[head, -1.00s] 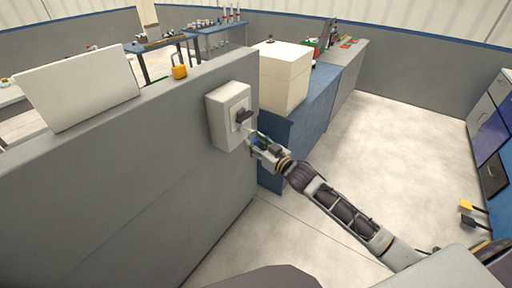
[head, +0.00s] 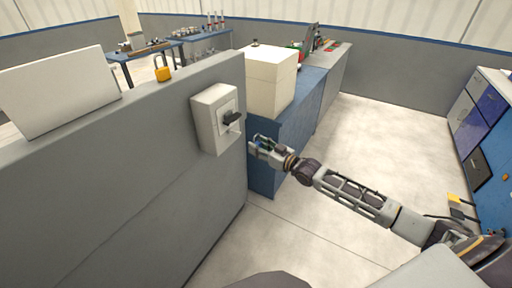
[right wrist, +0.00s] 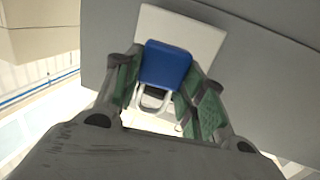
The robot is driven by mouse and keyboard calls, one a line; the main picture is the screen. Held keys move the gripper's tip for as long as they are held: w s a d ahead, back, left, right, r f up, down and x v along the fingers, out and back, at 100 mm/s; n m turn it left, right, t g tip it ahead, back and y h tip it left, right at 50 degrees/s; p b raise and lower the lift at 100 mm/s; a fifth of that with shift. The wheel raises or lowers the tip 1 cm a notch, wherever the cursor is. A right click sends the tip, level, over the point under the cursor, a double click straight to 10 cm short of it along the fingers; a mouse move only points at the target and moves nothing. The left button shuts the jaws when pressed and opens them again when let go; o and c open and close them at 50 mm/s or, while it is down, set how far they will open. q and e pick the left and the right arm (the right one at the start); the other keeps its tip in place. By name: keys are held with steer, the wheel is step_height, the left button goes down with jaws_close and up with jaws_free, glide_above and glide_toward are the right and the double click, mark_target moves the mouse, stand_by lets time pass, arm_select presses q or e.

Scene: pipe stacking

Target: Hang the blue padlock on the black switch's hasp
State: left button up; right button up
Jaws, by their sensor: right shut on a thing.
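The black switch (head: 232,117) sticks out from a light switch box (head: 207,127) on the side of the grey partition. A small pale piece, perhaps its hasp, shows just below the black handle. My right gripper (head: 257,146) is to the right of the box and a little lower, with a gap between them. In the right wrist view, its green-padded fingers (right wrist: 160,88) are shut on the blue padlock (right wrist: 166,65). The padlock's pale shackle (right wrist: 140,101) shows below the blue body, with something dark behind it. In the head view the padlock is mostly hidden by the fingers. My left gripper is out of view.
The grey partition (head: 110,175) fills the left. A cream box (head: 270,85) stands on a blue cabinet (head: 290,123) behind my gripper. The floor (head: 375,145) to the right is clear.

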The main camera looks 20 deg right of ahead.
steer(key=shift+w, duration=0.1)
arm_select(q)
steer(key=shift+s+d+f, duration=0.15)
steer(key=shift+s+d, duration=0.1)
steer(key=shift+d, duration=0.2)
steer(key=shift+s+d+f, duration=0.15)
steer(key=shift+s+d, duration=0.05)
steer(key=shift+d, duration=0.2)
arm_select(e)
steer(key=shift+w+a, duration=0.1)
